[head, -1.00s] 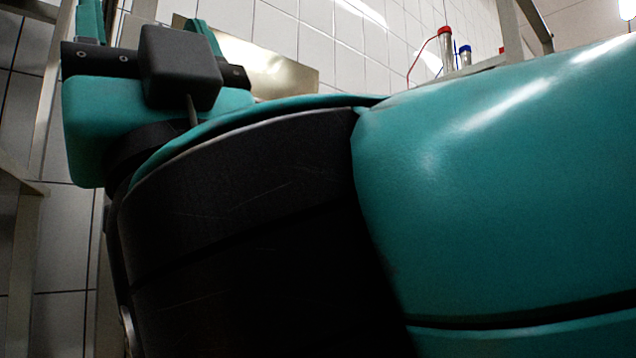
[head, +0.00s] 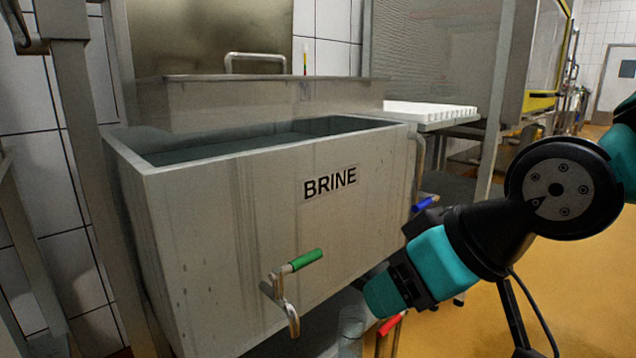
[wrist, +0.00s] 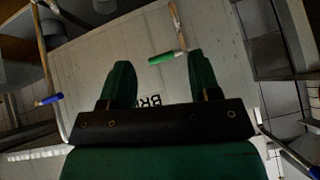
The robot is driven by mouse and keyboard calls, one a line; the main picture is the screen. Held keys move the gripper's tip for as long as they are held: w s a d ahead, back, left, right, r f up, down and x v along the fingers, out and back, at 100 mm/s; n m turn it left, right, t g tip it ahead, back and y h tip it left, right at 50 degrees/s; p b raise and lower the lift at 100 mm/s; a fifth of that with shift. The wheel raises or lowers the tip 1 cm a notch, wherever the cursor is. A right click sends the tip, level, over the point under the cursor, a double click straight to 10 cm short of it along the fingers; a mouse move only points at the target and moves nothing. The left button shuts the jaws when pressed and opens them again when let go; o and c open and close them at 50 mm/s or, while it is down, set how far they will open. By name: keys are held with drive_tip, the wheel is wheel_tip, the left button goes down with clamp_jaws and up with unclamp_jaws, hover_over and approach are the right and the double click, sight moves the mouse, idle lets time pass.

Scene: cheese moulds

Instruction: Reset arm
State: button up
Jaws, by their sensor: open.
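My gripper (head: 382,295) shows at the lower right of the head view, at the end of my teal and black arm, which reaches in from the right edge. It is in front of the right end of the brine vat (head: 240,225), pointing down and to the left. In the wrist view, the two green fingers of my gripper (wrist: 160,72) stand wide apart with nothing between them. The vat's front wall (wrist: 120,45) is beyond them, with its lettering partly hidden by the gripper. I cannot tell the exact gap to the vat.
A green-handled tap (head: 305,260) sticks out of the vat's front. A blue handle (head: 425,204) and a red handle (head: 391,324) are close to my gripper. A white tray (head: 430,112) stands behind on the right. Yellow floor (head: 570,290) is open at the right.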

drive_tip(key=s+d+r+g+h+p, duration=0.1)
drive_tip(key=s+d+r+g+p, duration=0.15)
drive_tip(key=s, duration=0.25)
drive_tip(key=s+d+r+g+h+p, duration=0.1)
drive_tip(key=s+d+g+p, duration=0.2)
drive_tip(key=s+d, duration=0.15)
wheel_tip(320, 180, up, 35)
drive_tip(key=a+p, duration=0.1)
drive_tip(key=p, duration=3.4)
drive_tip(key=shift+r+p, duration=0.2)
drive_tip(key=shift+p, duration=0.2)
